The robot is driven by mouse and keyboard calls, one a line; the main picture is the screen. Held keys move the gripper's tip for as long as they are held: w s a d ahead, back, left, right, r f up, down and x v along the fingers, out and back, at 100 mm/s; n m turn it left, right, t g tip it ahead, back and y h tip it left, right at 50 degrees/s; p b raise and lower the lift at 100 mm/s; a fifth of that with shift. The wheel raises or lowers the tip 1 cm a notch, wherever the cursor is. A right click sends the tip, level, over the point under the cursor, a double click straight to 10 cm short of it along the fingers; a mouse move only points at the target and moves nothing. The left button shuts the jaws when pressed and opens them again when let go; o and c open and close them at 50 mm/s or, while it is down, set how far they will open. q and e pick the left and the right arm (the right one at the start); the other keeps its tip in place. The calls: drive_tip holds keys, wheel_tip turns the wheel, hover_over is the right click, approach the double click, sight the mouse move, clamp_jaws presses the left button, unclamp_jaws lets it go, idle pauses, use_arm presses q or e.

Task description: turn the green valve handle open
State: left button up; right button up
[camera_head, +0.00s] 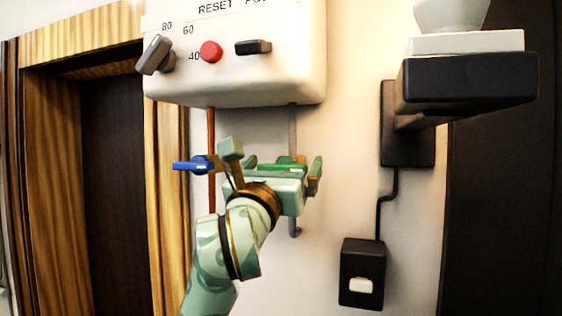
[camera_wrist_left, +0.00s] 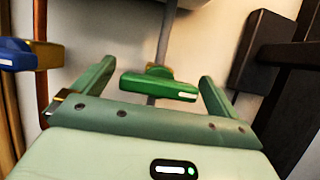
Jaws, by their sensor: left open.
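The green valve handle (camera_head: 282,164) sits on the grey vertical pipe below the white brewer. In the left wrist view the green handle (camera_wrist_left: 158,88) lies crosswise, nearly level with a slight tilt, with a white mark at its right end. My left gripper (camera_head: 272,160) is open in front of it. In the left wrist view the fingers of my left gripper (camera_wrist_left: 156,80) stand apart, one to each side of the handle, with gaps and no visible contact. In the head view the gripper hides part of the handle and pipe. My right gripper is not in view.
A blue valve handle (camera_head: 193,165) sits on the copper pipe (camera_head: 211,130) just left of the gripper. The white brewer (camera_head: 240,85) hangs above, with knobs and a red button (camera_head: 210,52). A black bracket (camera_head: 468,80) and a switch box (camera_head: 362,272) are on the right.

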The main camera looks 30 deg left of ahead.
use_arm(q)
drive_tip(key=shift+d, duration=0.1)
drive_tip(key=c, duration=1)
drive_tip(key=shift+n+y, duration=0.4)
drive_tip(key=shift+n, duration=0.1)
drive_tip(key=n+g+y+b, duration=0.1)
drive_tip(key=n, duration=0.2)
drive_tip(key=n+g+y, duration=0.1)
drive_tip(key=n+y, duration=0.1)
drive_tip(key=n, duration=0.1)
drive_tip(key=shift+f+n+b, duration=0.1)
drive_tip(key=shift+n+b, duration=0.2)
drive_tip(key=shift+b, duration=0.1)
drive_tip(key=n+g+y+b, duration=0.1)
drive_tip(key=n, duration=0.2)
drive_tip(key=n+g+y+b, duration=0.1)
drive_tip(key=n, duration=0.3)
drive_tip(key=shift+s+g, duration=0.1)
drive_tip(key=shift+g, duration=0.2)
drive_tip(key=n, duration=0.2)
drive_tip(key=n+g+b, duration=0.1)
drive_tip(key=n, duration=0.1)
drive_tip(key=shift+a+g, duration=0.2)
drive_tip(key=shift+g, duration=0.1)
drive_tip(key=shift+f+n+g+b, duration=0.1)
drive_tip(key=shift+n+g+b, duration=0.45)
drive_tip(key=shift+n, duration=1.35)
